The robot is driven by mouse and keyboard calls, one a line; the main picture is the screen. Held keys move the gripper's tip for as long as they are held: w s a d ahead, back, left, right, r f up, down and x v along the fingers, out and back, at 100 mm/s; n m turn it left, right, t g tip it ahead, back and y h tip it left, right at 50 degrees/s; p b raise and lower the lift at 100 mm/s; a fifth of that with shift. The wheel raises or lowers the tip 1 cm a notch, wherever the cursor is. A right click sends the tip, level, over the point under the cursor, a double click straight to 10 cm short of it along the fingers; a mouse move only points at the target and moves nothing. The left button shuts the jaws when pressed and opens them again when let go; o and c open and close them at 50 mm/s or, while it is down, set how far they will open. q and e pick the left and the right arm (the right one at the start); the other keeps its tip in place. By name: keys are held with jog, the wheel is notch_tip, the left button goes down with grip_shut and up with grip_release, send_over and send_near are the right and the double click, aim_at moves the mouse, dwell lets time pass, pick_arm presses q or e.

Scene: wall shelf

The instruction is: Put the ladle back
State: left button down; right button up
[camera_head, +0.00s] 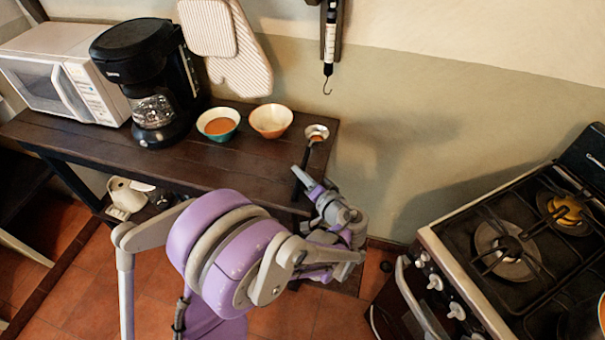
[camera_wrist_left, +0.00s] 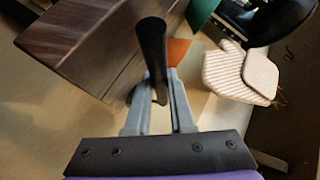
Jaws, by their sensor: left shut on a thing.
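The ladle (camera_head: 317,132) has a pale metal bowl and a dark handle. In the head view its bowl shows at the right end of the dark wooden table, beside the bowls. My left gripper (camera_head: 310,184) is at the table's right front corner, shut on the handle. In the left wrist view the black handle (camera_wrist_left: 152,45) stands up between the two grey fingers (camera_wrist_left: 160,95). The ladle's bowl is not clear there. I cannot tell whether the ladle touches the table. My right gripper is not in view.
A teal bowl (camera_head: 218,123) and a cream-orange bowl (camera_head: 271,120) stand on the table (camera_head: 190,160), with a coffee maker (camera_head: 150,80) and microwave (camera_head: 60,72). Oven mitts (camera_head: 240,65) and a hooked tool (camera_head: 329,45) hang on the wall. A stove (camera_head: 450,240) stands right.

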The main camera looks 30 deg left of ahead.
pick_arm(q)
jog(key=c, duration=0.7)
grip_release()
jog(key=v, duration=1)
jog(key=shift+s+d, duration=0.2)
jog(key=shift+d, duration=0.15)
jog(key=shift+r, duration=0.1)
jog(key=s+a+m+g+h+p, duration=0.1)
jog(key=s+a+g+h+p, duration=0.2)
jog(key=s+h, duration=0.4)
jog(key=s+d+h+p, duration=0.1)
jog(key=s+d+h, duration=0.1)
jog(key=s+h, duration=0.1)
jog(key=s+d+r+h+p, duration=0.1)
jog(key=s+d+h, duration=0.1)
jog(key=s, duration=0.3)
jog(key=shift+s+h, duration=0.4)
jog(key=shift+h, duration=0.3)
